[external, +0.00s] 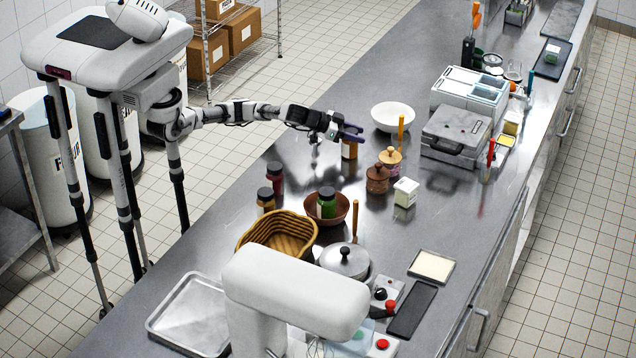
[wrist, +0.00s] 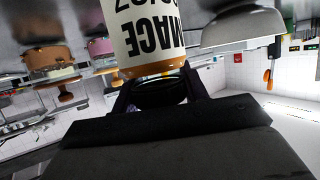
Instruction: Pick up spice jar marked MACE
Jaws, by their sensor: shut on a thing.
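The spice jar marked MACE (external: 349,151) is amber with a pale label and hangs below or stands under the fingers of my gripper (external: 350,134) in the external view. In the wrist view the jar (wrist: 148,45) appears upside down, its MACE label facing the camera. The fingers of my gripper (wrist: 160,90) are shut on its dark lid end. The lid is partly hidden by the fingers. I cannot tell whether the jar's bottom touches the counter.
A white bowl (external: 393,116) stands just behind the jar. Wooden lidded pots (external: 377,179) and a white box (external: 405,192) stand to its right. Other spice jars (external: 275,178) and a wicker basket (external: 277,236) are nearer the front.

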